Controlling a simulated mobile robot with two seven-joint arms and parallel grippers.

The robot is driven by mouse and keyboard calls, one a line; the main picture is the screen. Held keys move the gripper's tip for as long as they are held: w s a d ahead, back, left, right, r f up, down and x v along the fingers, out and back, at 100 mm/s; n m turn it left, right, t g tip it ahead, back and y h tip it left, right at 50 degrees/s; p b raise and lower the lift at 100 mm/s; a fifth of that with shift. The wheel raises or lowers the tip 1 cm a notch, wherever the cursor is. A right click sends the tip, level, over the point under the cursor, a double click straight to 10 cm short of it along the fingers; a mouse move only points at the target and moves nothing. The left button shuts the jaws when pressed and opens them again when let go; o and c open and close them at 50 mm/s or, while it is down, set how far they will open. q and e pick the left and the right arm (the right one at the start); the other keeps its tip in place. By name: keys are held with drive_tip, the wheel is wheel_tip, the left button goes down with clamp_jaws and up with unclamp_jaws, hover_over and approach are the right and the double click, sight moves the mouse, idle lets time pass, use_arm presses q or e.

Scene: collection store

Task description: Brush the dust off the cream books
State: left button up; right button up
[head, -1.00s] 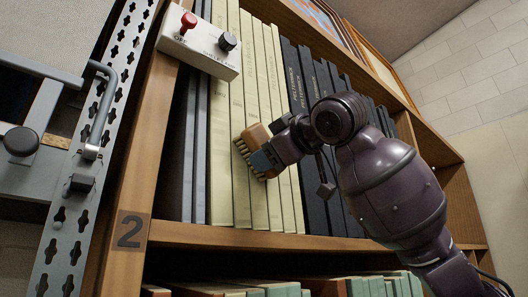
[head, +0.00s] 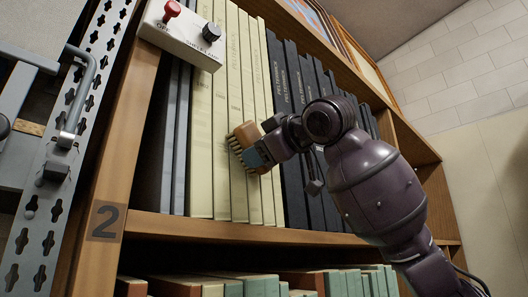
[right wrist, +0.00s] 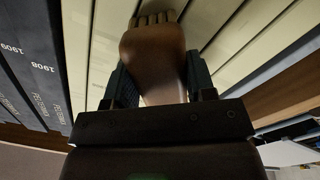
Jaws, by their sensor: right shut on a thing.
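The cream books (head: 203,150) stand upright in a row on the shelf, between dark volumes on both sides. My right gripper (head: 262,152) is shut on a wooden brush (head: 246,134). The brush's bristles point at the spines, low to middle on the row; whether they touch I cannot tell. In the right wrist view the brush (right wrist: 153,55) sits between the two fingers, its bristles at the far end over the cream spines (right wrist: 222,35). Dust is too faint to make out. My left gripper is not in view.
A white control box (head: 180,34) with a red lever and a black knob hangs at the shelf's upper left. Dark books (head: 292,185) stand right of the cream ones. A perforated metal upright (head: 62,150) and a post marked 2 (head: 105,219) are at left. More books fill the shelf below.

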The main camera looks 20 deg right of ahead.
sight(249, 146)
drive_tip(key=shift+s+a, duration=0.3)
drive_tip(key=shift+a, duration=0.45)
drive_tip(key=shift+s+a, duration=0.25)
drive_tip(key=shift+a, duration=0.45)
drive_tip(key=shift+a, duration=0.1)
drive_tip(key=shift+s+a, duration=0.3)
drive_tip(key=shift+a, duration=0.5)
drive_tip(key=shift+s+a, duration=0.25)
drive_tip(key=shift+a, duration=0.5)
drive_tip(key=shift+s+b, duration=0.1)
drive_tip(key=shift+b, duration=0.2)
drive_tip(key=shift+s+d+b, duration=0.25)
drive_tip(key=shift+s+b, duration=0.1)
drive_tip(key=shift+s, duration=0.2)
drive_tip(key=shift+b+v, duration=0.75)
drive_tip(key=shift+v, duration=1.6)
drive_tip(key=shift+d, duration=0.1)
